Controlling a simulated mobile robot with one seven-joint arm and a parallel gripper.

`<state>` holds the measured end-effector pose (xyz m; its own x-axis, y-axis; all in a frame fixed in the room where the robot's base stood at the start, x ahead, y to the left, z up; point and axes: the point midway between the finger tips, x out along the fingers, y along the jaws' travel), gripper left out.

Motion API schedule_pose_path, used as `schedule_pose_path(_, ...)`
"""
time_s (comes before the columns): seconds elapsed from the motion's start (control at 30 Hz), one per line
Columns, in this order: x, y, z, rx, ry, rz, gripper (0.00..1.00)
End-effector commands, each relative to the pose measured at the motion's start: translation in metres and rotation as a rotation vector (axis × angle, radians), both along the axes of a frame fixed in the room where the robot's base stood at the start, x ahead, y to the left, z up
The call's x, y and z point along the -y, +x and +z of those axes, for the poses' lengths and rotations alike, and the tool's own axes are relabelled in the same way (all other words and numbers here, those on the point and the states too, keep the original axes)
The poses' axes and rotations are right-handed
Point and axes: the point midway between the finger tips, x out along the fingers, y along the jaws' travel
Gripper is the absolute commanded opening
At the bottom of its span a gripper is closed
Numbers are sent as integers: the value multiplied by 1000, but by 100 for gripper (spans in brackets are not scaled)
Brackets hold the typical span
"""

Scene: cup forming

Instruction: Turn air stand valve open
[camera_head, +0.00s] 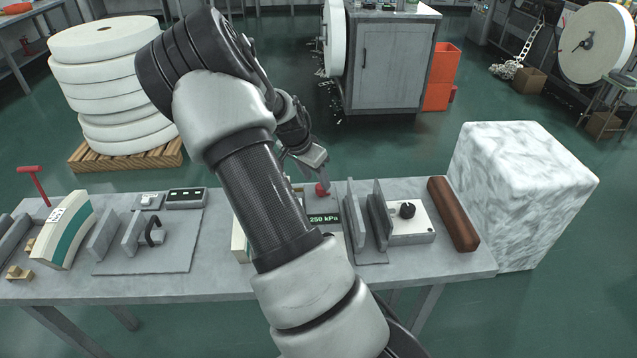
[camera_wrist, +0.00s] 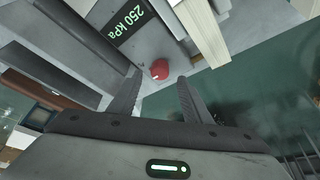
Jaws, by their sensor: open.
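The air stand's valve is a red round knob (camera_head: 321,189) near the back edge of the table, beside a black display reading 250 kPa (camera_head: 325,219). In the wrist view the red knob (camera_wrist: 160,69) has a small white mark and lies just beyond my fingertips, between their lines. My gripper (camera_wrist: 157,85) is open and empty, with one finger on each side of the knob's direction; I cannot tell whether they touch it. In the head view my gripper (camera_head: 313,165) is just above and behind the knob. My arm hides part of the stand.
Grey upright plates (camera_head: 368,215) and a white box with a black dial (camera_head: 408,210) stand right of the display, then a brown bar (camera_head: 453,214). A grey fixture with a black handle (camera_head: 154,232) stands left. A white block (camera_head: 522,190) stands beyond the table's right end.

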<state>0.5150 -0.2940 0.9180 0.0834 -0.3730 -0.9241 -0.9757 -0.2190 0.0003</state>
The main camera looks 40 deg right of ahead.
Motion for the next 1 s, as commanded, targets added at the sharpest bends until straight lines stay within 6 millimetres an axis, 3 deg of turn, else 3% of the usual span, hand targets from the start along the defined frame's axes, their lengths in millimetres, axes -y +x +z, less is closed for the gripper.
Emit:
schedule_pose_path(0.2, -22, -3, 54, 6, 0, 2, 44)
schedule_pose_path(0.5, -44, -9, 107, 2, 1, 0, 44)
schedule_pose_path(0.7, -49, -11, 120, 0, 1, -1, 44)
schedule_pose_path(1.0, -49, -11, 121, -1, 1, -1, 44)
